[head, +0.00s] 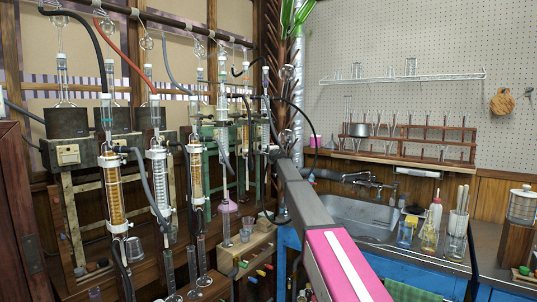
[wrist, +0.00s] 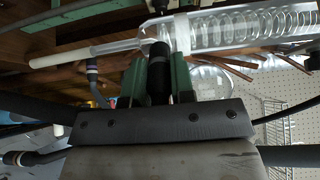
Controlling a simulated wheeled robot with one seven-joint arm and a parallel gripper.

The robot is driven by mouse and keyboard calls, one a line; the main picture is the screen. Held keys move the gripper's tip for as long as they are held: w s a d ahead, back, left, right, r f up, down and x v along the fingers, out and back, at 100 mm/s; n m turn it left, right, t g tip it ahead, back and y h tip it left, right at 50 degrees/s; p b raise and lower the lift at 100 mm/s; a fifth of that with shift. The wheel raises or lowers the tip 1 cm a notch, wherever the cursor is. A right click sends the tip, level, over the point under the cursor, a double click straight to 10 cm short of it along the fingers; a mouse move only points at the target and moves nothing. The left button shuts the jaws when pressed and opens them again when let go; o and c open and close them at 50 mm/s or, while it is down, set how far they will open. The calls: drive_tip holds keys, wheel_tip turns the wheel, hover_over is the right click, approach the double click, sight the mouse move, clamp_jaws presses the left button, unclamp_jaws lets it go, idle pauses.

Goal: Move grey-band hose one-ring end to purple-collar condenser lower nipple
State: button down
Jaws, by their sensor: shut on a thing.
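In the wrist view, my gripper (wrist: 158,82) has its two green fingers closed around a black hose end (wrist: 158,68). A faint lighter ring shows on the hose near its tip. The tip is up against or just in front of the side of a clear glass condenser (wrist: 235,32) with a coil inside; whether it sits on a nipple cannot be told. The condenser's collar colour is not clear here. In the head view, my arm hides most of the gripper.
Several coil condensers, such as an amber one (head: 113,190) and a clear one (head: 160,180), hang at left with hoses. Another banded hose end (wrist: 92,70) lies left of my fingers in the wrist view. A sink (head: 350,215) and glassware stand at right.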

drive_tip(key=shift+w+a, duration=0.1)
drive_tip(key=shift+w, duration=0.2)
idle(0.5)
drive_tip(key=c, duration=0.9)
unclamp_jaws()
drive_tip(key=shift+s, duration=0.1)
